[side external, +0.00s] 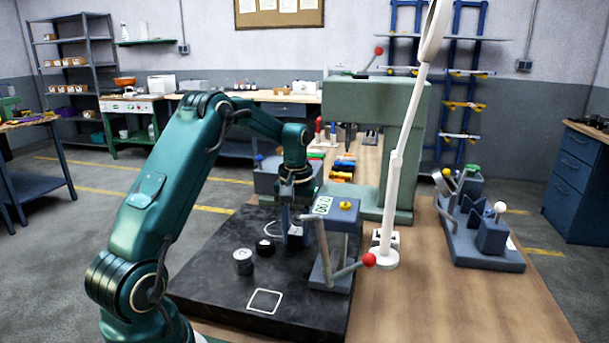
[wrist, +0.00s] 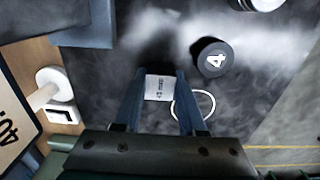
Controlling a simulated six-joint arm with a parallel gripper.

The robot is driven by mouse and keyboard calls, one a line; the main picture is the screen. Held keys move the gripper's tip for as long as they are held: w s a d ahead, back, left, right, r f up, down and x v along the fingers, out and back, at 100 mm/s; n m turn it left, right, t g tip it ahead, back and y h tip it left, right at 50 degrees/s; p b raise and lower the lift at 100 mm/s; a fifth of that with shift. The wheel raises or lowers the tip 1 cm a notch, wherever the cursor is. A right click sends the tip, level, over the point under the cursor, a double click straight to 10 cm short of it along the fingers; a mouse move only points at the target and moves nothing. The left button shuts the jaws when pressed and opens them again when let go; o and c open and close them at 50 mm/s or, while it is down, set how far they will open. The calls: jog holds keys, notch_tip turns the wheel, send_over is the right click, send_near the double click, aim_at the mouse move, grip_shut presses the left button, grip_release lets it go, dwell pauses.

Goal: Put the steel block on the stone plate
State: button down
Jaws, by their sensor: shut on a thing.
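The stone plate (side external: 205,285) is a large black slab on the bench. It carries a white square outline at its near side and a white ring outline. My gripper (side external: 295,235) points down over the plate's far right part. It is shut on a small steel block (wrist: 159,88), which shows between the fingertips with a pale marked face. In the wrist view the white ring lies just right of my gripper (wrist: 158,95). In the side view the block is largely hidden by the fingers. I cannot tell whether it touches the plate.
A dark round weight marked 4 (wrist: 212,60) and a steel cylinder (side external: 243,262) stand on the plate, left of my gripper in the side view. A grey device with a red-knobbed lever (side external: 340,225) stands close on the right. Beyond are a white lamp (side external: 392,190) and a green press frame (side external: 405,140).

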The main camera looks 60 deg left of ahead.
aim_at(296, 231)
jog(key=shift+c, duration=2.4)
grip_release()
jog(key=shift+f, duration=0.1)
notch_tip(296, 231, up, 12)
